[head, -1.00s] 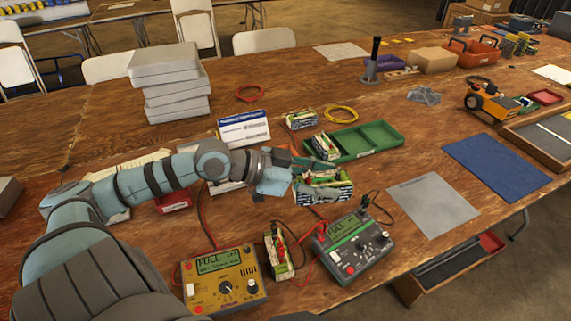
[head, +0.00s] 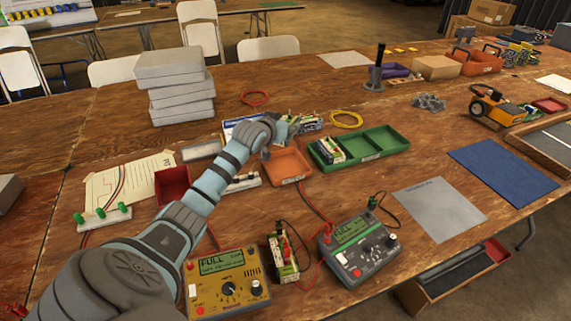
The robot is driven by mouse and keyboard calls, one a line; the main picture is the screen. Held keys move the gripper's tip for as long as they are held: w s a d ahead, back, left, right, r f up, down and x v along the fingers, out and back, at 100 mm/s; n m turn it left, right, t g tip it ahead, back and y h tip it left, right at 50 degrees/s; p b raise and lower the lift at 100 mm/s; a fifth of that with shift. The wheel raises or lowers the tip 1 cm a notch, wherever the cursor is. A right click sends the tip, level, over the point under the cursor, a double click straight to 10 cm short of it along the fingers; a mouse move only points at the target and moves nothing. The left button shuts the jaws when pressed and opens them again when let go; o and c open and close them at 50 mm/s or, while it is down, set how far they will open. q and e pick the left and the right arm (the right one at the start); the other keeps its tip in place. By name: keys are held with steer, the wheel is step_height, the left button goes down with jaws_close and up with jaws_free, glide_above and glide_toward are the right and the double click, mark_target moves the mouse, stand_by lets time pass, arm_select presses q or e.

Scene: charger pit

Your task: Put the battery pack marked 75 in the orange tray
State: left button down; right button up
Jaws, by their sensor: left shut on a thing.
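My left gripper (head: 293,126) is beyond the orange tray (head: 288,167) and shut on a battery pack (head: 311,122), partly hidden by the fingers. Its marking is too small to read. I cannot tell whether it touches the table, or whether a second pack overlaps it there. The orange tray shows no pack in its visible part; my arm passes just left of it. Another pack (head: 330,150) stands in the left part of the green tray (head: 385,140). A further pack (head: 284,255) with red and black leads stands between the two chargers. My right gripper is out of view.
The yellow charger (head: 222,285) and grey charger (head: 357,250) stand in front, both reading FULL. Leads cross the table near them. A grey mat (head: 438,208) is bare.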

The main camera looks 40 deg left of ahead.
arm_select(q)
step_height(320, 180, down, 8)
steer(key=shift+r+b, duration=0.1)
steer(key=shift+b, duration=0.85)
step_height(320, 180, down, 5)
steer(key=shift+r+b, duration=0.15)
steer(key=shift+b, duration=0.7)
steer(key=c, duration=1)
jaws_free()
steer(key=shift+o, duration=0.3)
